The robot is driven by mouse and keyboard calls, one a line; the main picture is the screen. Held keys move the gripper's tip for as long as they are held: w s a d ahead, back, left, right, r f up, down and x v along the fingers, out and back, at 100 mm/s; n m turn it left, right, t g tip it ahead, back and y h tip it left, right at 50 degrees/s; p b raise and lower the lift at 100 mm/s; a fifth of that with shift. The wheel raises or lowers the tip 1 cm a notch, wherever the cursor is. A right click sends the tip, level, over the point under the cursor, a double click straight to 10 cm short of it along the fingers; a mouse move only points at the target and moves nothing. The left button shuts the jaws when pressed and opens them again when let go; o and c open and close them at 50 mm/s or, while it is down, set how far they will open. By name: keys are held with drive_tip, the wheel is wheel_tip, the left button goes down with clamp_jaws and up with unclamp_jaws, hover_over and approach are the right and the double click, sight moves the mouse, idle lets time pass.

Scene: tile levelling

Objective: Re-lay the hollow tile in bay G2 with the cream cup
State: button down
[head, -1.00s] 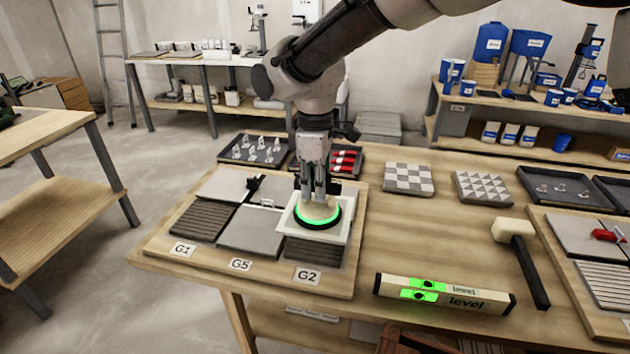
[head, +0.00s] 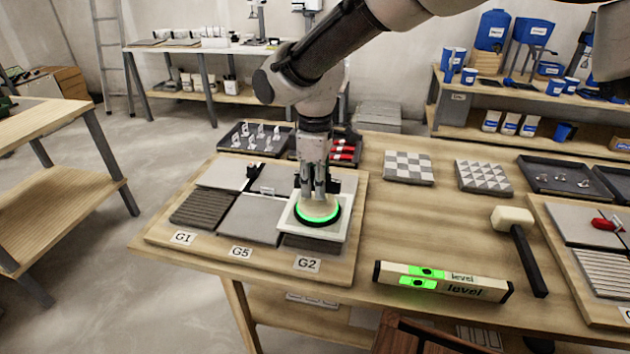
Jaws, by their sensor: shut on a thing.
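My gripper (head: 319,190) is shut on the cream cup (head: 318,208), a round pad with a lit green ring. The cup sits flat on a pale square tile (head: 288,222) over bay G2. A strip of dark bed (head: 312,243) shows below the tile's front edge, behind the G2 label (head: 307,264). I cannot tell whether the tile touches the bed or hangs just above it. The cup's top is partly hidden by my fingers.
Grey tiles (head: 250,220) and a dark ridged bay (head: 203,208) lie to the left on the board. A level (head: 443,281) and a mallet (head: 520,245) lie to the right. Trays (head: 255,141) stand behind. Bare bench lies between the board and the level.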

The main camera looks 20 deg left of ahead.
sight(315, 201)
drive_tip(key=shift+f, duration=0.15)
drive_tip(key=shift+f, duration=1.5)
drive_tip(key=shift+f, duration=0.85)
idle(0.8)
drive_tip(key=c, duration=1.3)
unclamp_jaws()
drive_tip(key=shift+o, duration=0.2)
